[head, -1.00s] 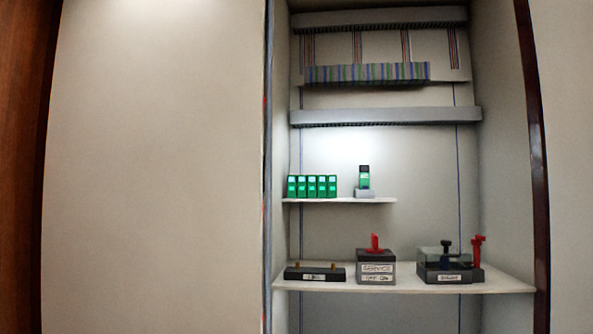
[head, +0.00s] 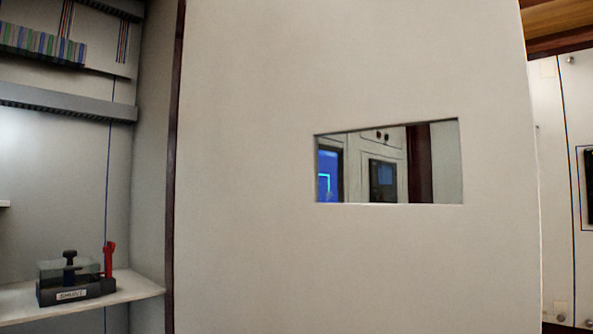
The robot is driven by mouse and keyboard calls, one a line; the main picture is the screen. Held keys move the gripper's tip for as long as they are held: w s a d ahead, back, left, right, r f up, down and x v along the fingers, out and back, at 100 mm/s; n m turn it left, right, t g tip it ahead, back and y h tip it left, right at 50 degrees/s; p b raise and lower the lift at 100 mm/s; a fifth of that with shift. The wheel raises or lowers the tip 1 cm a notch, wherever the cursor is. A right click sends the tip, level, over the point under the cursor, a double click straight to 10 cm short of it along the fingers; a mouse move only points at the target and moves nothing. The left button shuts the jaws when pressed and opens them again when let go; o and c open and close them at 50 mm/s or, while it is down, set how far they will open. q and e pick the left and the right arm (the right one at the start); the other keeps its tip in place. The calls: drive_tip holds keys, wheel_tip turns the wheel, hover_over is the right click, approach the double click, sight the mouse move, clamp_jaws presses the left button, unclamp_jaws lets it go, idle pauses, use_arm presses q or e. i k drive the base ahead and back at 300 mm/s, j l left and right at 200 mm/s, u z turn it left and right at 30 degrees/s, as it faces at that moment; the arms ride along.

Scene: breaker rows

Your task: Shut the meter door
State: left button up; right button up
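A large pale door panel (head: 250,240) with a rectangular window (head: 437,165) fills the middle of the head view. It looks like the meter door, but no label on it shows. A brown edge strip (head: 174,180) runs down its left side, next to the open cabinet bay. Through the window I see a blue lit screen (head: 327,175) and a dark device (head: 384,182). Whether the panel stands open or shut is not clear. No handle shows on it. Neither of my grippers is in view.
At the left, the bay's lower shelf (head: 140,287) holds a black block (head: 75,292) with a clear cover and a red lever (head: 108,258). Grey ducts (head: 65,101) cross the bay above. Past the panel's right edge is a pale wall (head: 562,215) with cables and a dark-framed unit.

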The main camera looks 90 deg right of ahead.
sight(257, 250)
drive_tip(key=z, duration=0.4)
drive_tip(key=k+l+z, duration=0.1)
drive_tip(key=z, duration=0.25)
drive_tip(key=l+z, duration=0.15)
drive_tip(key=z, duration=0.25)
drive_tip(key=l+z, duration=0.1)
drive_tip(key=z, duration=0.25)
drive_tip(key=l+z, duration=0.1)
drive_tip(key=l, duration=0.45)
drive_tip(key=k+l+z, duration=0.1)
drive_tip(key=l, duration=0.45)
